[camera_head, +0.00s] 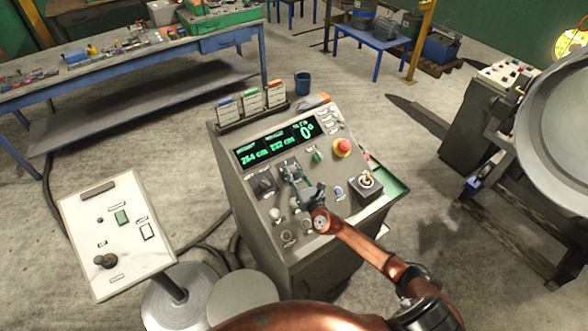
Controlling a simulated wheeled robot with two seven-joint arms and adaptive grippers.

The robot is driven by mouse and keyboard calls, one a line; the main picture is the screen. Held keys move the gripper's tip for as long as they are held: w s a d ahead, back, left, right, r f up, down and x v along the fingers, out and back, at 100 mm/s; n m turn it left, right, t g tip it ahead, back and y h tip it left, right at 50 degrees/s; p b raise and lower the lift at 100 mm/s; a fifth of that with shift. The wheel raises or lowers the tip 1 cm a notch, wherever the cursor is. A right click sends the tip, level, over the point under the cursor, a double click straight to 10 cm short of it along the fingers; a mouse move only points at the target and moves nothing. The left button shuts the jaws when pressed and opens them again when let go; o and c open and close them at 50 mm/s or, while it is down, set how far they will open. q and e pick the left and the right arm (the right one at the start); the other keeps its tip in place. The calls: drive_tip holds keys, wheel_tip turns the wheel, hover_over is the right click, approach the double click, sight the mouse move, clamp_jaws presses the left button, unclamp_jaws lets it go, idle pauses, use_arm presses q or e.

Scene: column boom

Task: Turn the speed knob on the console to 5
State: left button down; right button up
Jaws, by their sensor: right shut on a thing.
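The console (247,178) is a grey cabinet with a sloped panel, in the middle of the head view. Its green display (275,142) reads about "264 cm", "132 cm" and "0°". My right gripper (293,177) reaches over the middle of the panel from the lower right and is shut on a small control there. The gripper hides that control, so its label and setting cannot be read. Several knobs (275,214) sit on the lower panel; their labels are too small to read. My left gripper is not in view.
A red emergency button (342,147) and a joystick (366,181) are on the panel's right. A white control box (117,236) on a stand is at the left. A blue workbench (130,55) stands behind, and a large round metal machine (555,140) at the right.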

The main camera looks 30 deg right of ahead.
drive_tip(key=o, duration=1.2)
drive_tip(key=shift+c, duration=0.2)
drive_tip(key=shift+s, duration=0.1)
drive_tip(key=shift+s+f, duration=0.1)
drive_tip(key=shift+s, duration=0.15)
drive_tip(key=s, duration=1.1)
drive_tip(key=shift+s, duration=0.15)
